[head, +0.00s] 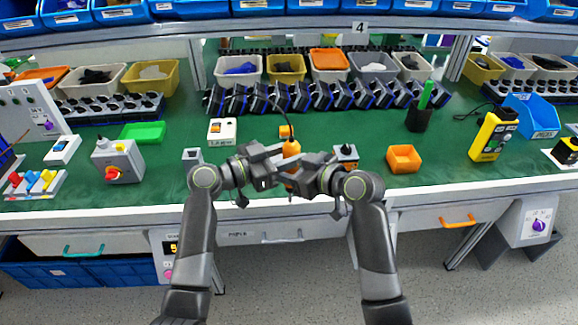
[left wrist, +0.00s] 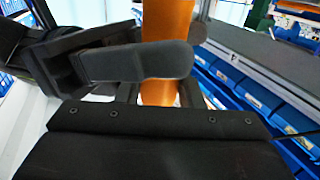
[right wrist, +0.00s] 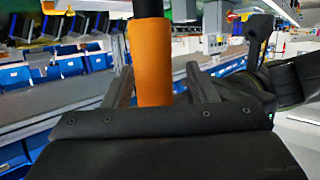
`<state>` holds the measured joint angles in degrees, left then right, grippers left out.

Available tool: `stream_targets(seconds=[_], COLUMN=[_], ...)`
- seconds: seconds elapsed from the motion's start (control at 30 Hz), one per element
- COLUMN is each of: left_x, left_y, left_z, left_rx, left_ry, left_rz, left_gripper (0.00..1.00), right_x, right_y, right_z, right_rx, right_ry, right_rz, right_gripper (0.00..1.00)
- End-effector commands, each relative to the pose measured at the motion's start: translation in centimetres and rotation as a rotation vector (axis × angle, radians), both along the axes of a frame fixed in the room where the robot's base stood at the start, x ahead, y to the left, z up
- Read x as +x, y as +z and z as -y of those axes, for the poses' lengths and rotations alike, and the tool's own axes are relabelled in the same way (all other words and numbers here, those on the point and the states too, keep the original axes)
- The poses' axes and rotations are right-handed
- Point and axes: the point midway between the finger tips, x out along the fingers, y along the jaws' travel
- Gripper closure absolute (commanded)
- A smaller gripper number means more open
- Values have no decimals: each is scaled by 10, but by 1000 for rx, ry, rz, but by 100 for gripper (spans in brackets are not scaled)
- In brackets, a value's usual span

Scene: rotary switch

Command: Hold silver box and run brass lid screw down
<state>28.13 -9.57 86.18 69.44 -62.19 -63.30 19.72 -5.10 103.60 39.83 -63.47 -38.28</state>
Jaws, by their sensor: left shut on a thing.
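An orange power screwdriver (head: 291,148) with a black end hangs upright on a cord in front of the bench. My left gripper (head: 281,160) is shut on it. My right gripper (head: 302,178) is around its orange body from the other side. In the right wrist view the orange body (right wrist: 152,65) stands between my right fingers, with a gap to the right finger. In the left wrist view a dark finger crosses in front of the orange body (left wrist: 166,22). I cannot make out for sure which thing is the silver box, nor a brass screw.
A grey box with a red knob (head: 118,160) stands at left. A small grey block (head: 193,155) and a box with a black top (head: 345,153) flank my grippers. An orange bin (head: 403,158) and yellow meter (head: 493,135) stand right. Green bench top is free between.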

Motion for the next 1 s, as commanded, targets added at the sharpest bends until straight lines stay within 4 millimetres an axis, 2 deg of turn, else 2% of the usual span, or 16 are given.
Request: stream_targets(seconds=[0.03, 0.3, 0.4, 0.43, 0.6, 0.87, 1.0], left_x=[0, 1, 1, 1, 1, -1, -5], left_y=[2, 2, 2, 2, 2, 0, -1], left_z=[0, 0, 1, 1, 0, 0, -12], left_rx=[-2, -2, -2, -2, -1, -1, 1], left_ry=[0, 1, 3, 4, 2, -3, -2], left_rz=[2, 3, 4, 5, 3, -1, 0], left_gripper=[100, 100, 100, 64, 41, 41, 41], right_x=[0, -1, -1, -1, -1, 0, 0], right_y=[0, 0, 1, 2, 2, 2, 2], right_z=[0, -1, -2, -2, -1, 0, 0], right_rx=[0, 3, 6, 7, 6, 3, 2], right_ry=[0, 3, 6, 7, 4, 0, -1], right_rz=[0, -1, -3, 0, 1, 3, 4], right_gripper=[55, 90, 100, 100, 100, 100, 100])
